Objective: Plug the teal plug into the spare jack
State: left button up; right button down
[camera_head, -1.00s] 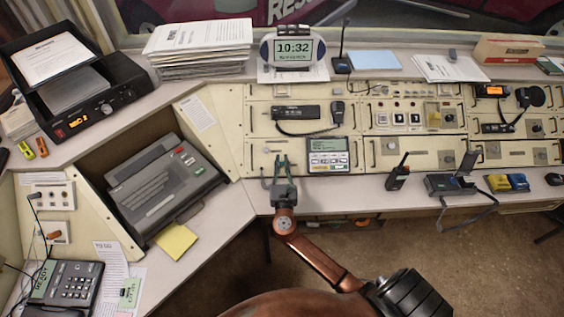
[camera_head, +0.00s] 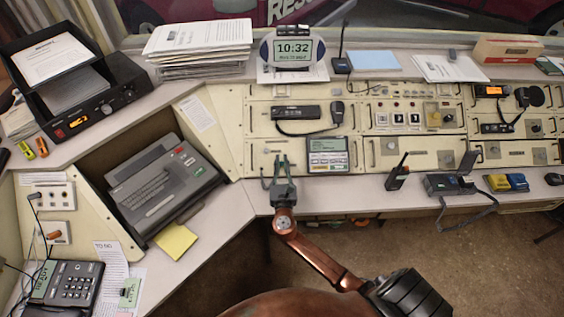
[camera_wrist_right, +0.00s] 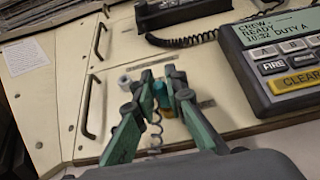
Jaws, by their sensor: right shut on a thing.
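My right gripper (camera_head: 282,160) is at the front of the cream console, just left of the grey status unit. In the right wrist view the gripper (camera_wrist_right: 160,78) is shut on the teal plug (camera_wrist_right: 160,94), which shows only in part between the fingers. A coiled grey cord (camera_wrist_right: 155,130) hangs below it. A round pale fitting (camera_wrist_right: 124,82) sits on the panel just left of the fingers; I cannot tell whether it is the spare jack. Whether the plug is seated in anything is hidden by the fingers. My left gripper is not in view.
The status unit (camera_head: 328,150) stands close right of my gripper. Dark handles (camera_wrist_right: 88,105) stick out of the panel to the left. A plate with several jacks (camera_head: 50,193) and a desk phone (camera_head: 68,285) are at far left. The desk strip below the panel is mostly clear.

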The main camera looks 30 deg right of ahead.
jog(key=shift+w+d+f, duration=0.1)
jog(key=shift+f, duration=0.15)
dwell(0.7)
jog(key=c, duration=2)
grip_release()
jog(key=shift+o, duration=0.6)
jog(key=v, duration=1.2)
